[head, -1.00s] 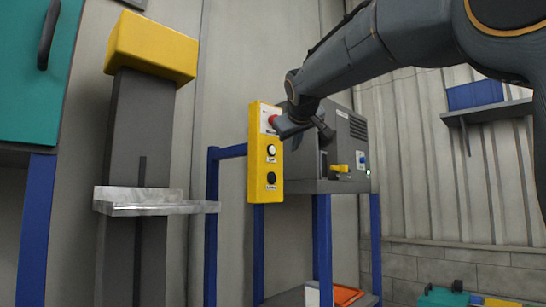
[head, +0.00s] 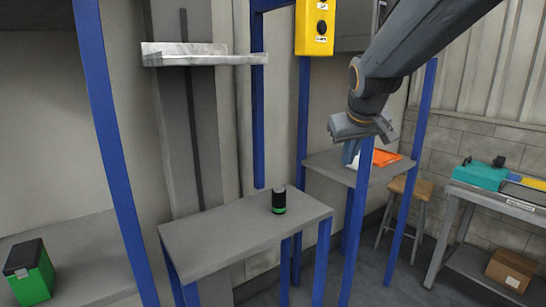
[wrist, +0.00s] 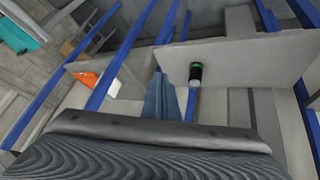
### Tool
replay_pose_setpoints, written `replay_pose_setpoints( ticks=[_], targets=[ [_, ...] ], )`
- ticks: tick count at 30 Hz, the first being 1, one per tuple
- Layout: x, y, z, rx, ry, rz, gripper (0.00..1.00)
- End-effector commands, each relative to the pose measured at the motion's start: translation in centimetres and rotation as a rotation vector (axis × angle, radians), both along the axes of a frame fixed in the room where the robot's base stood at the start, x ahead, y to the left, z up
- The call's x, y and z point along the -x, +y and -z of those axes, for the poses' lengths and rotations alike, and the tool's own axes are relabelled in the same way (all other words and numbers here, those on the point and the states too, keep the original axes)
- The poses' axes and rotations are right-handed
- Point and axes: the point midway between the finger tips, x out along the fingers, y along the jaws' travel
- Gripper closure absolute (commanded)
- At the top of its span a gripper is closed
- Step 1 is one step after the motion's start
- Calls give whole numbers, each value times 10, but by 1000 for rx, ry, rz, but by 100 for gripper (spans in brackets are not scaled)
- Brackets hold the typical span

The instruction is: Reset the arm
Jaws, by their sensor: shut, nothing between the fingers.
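My arm (head: 420,40) reaches in from the upper right of the head view, bent downward at the wrist. My gripper (head: 351,155) points down in the air in front of the blue-legged racks, with nothing held. In the wrist view its fingers (wrist: 162,98) stand together, shut and empty. Part of the fingers is hard to make out against the blue post in the head view.
A black and green cylinder (head: 279,200) stands on a grey table (head: 205,232). A yellow button box (head: 315,28) hangs above. An orange item (head: 385,158) lies on a shelf (head: 338,172). A green box (head: 30,270) is at left, a stool (head: 410,186) at right.

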Motion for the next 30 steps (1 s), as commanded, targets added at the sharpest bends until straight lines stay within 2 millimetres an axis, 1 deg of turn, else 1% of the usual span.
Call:
replay_pose_setpoints(
  ticks=[1,2,3,5,6,8,9,12,15,18,21,30],
  targets=[
    [21,-1,33,-16,55,15,100],
    [33,-1,49,-26,86,25,100],
    [50,-1,71,-37,126,37,100],
    [77,-1,103,-56,187,58,100],
    [97,-1,123,-66,227,72,100],
    [126,-1,150,-82,285,94,100],
    [144,-1,166,-91,320,107,100],
    [186,0,197,-110,396,139,100],
    [217,0,216,-124,448,164,100],
    [234,0,226,-130,476,177,100],
    [240,1,229,-133,486,182,100],
    [239,1,229,-132,485,181,100]
  ],
)
